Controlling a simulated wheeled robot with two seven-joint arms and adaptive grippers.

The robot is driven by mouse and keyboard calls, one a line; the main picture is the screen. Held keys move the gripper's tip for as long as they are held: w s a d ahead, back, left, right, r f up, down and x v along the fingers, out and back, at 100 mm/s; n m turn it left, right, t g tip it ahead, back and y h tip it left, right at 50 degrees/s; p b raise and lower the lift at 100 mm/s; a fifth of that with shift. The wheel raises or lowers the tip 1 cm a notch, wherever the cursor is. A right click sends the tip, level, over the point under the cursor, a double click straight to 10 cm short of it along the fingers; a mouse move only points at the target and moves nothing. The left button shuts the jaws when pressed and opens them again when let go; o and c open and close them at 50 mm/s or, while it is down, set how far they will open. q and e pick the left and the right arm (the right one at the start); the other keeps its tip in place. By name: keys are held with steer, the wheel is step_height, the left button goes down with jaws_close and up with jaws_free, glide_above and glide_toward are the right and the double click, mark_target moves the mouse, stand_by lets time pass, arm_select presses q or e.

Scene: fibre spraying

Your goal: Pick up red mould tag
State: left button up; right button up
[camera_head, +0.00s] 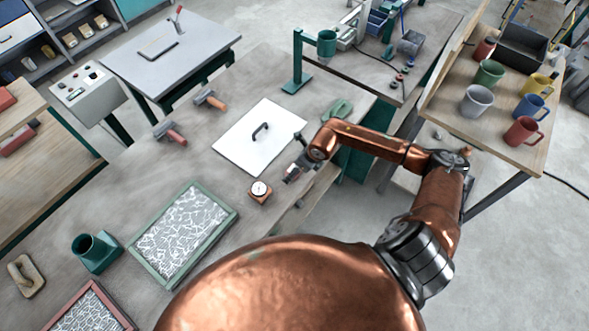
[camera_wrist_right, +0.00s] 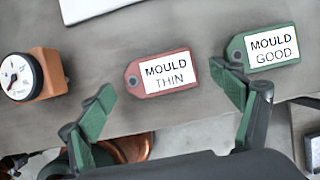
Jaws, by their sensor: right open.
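The red mould tag (camera_wrist_right: 164,74), printed MOULD THIN, lies flat on the grey table in the right wrist view. A green tag (camera_wrist_right: 263,47), printed MOULD GOOD, lies just to its right. My right gripper (camera_wrist_right: 168,86) is open and empty, with one green-padded finger on each side of the red tag's near side. The right finger overlaps the green tag's lower left edge in the picture. In the head view my right gripper (camera_head: 293,174) is over the table's near right edge; I cannot make out the tags there. My left gripper is not in view.
A dial gauge on an orange block (camera_head: 260,191) stands left of the gripper; it also shows in the wrist view (camera_wrist_right: 36,76). A white plate with a black handle (camera_head: 258,139) lies beyond. A green-framed screen (camera_head: 184,234) lies nearer left. The table edge is close below the red tag.

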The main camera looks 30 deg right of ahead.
steer(key=shift+f, duration=0.25)
steer(key=shift+c, duration=0.7)
steer(key=c, duration=0.9)
steer(key=shift+r, duration=0.1)
